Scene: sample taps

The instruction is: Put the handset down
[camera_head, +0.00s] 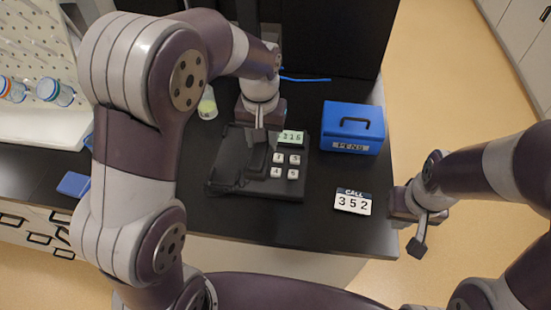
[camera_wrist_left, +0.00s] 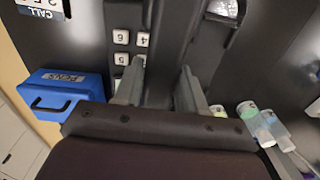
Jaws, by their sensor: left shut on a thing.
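The black phone (camera_head: 240,187) lies on the dark table, with white number keys (camera_head: 286,167) and a lit green display (camera_head: 291,138) on its right side. My left gripper (camera_head: 260,128) is over the phone, pointing down. It is shut on the dark handset (camera_wrist_left: 168,45), which runs between its two fingers (camera_wrist_left: 160,90) in the left wrist view. In the head view the handset (camera_head: 257,162) is dark against the phone; I cannot tell whether it touches the cradle. My right gripper (camera_head: 416,222) is beyond the table's right edge, away from the phone; its finger gap is unclear.
A white card (camera_head: 353,202) reading "CALL 352" lies right of the phone. A blue PENS box (camera_head: 352,128) stands behind it. A small bottle (camera_head: 208,104) is behind the phone's left side. A white pegboard rack (camera_head: 35,45) stands far left. The table's front right is clear.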

